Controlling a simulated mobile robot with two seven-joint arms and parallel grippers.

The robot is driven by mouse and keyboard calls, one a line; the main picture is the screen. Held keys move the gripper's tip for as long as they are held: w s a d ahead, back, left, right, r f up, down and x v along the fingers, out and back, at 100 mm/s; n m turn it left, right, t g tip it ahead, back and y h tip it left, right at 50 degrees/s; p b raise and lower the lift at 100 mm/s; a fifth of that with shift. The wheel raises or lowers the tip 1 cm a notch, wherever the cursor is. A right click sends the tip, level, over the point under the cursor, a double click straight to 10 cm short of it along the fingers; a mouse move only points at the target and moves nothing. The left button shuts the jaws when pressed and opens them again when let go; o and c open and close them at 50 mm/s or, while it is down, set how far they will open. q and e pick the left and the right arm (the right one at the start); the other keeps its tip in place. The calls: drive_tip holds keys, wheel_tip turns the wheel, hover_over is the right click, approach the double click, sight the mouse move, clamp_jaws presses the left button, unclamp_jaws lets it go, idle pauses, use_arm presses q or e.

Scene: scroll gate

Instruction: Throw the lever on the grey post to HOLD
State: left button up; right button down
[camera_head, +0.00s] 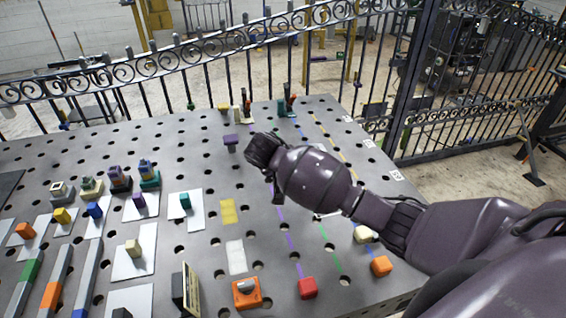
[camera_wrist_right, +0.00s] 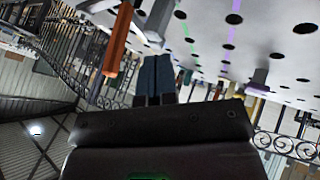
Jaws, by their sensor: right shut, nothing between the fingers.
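In the right wrist view, an orange bar-shaped handle (camera_wrist_right: 118,42) hangs down in the tilted picture, to the left of my right gripper's fingers. A grey post-like piece (camera_wrist_right: 158,18) stands close beside it, just beyond the fingertips. My right gripper (camera_wrist_right: 155,62) is shut and empty, apart from the handle in the picture. In the head view my right gripper (camera_head: 258,152) is over the middle of the table, near a purple-topped post (camera_head: 231,142). Two small upright levers stand at the back, a left one (camera_head: 246,104) and a right one (camera_head: 288,98). HOLD marking is not readable. My left gripper is out of view.
The perforated grey table (camera_head: 190,150) holds several coloured blocks and cards on the left. A black fence (camera_head: 180,70) runs behind.

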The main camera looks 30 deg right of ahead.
drive_tip(key=shift+s+d+f+p, duration=0.1)
drive_tip(key=shift+d+f+p, duration=0.1)
drive_tip(key=shift+d, duration=0.65)
drive_tip(key=shift+w+d+f+p, duration=0.1)
drive_tip(key=shift+d+f+p, duration=0.1)
drive_tip(key=shift+d, duration=0.7)
drive_tip(key=shift+s+d+f+p, duration=0.1)
drive_tip(key=shift+d+f+p, duration=0.1)
drive_tip(key=shift+d, duration=0.65)
